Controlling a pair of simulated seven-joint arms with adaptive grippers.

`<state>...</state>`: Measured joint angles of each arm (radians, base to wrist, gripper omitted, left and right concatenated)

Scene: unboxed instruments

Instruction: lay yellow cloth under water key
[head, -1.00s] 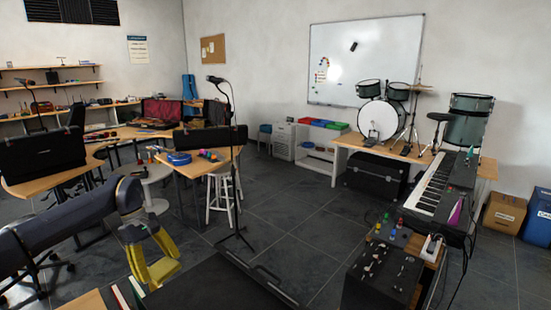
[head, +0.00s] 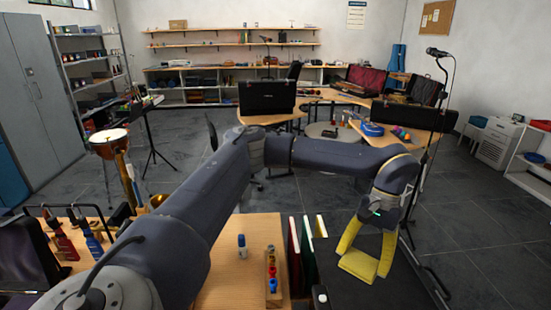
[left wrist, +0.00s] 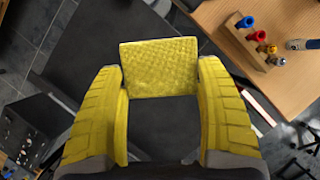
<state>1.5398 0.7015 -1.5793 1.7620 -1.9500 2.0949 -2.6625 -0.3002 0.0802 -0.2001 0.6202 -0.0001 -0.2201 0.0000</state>
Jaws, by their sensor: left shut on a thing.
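The yellow cloth is a small textured, flat square in the left wrist view (left wrist: 160,67); it also shows as a yellow patch in the head view (head: 358,265). My left gripper (head: 364,262) has yellow fingers and is shut on the cloth, one finger at each side, above a dark surface. I cannot tell the gap between cloth and surface. I cannot make out a water key in either view. Brass-coloured parts (head: 130,181) show at the left, too small to identify. My right gripper is not in view.
A microphone stand (head: 425,170) rises at the right.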

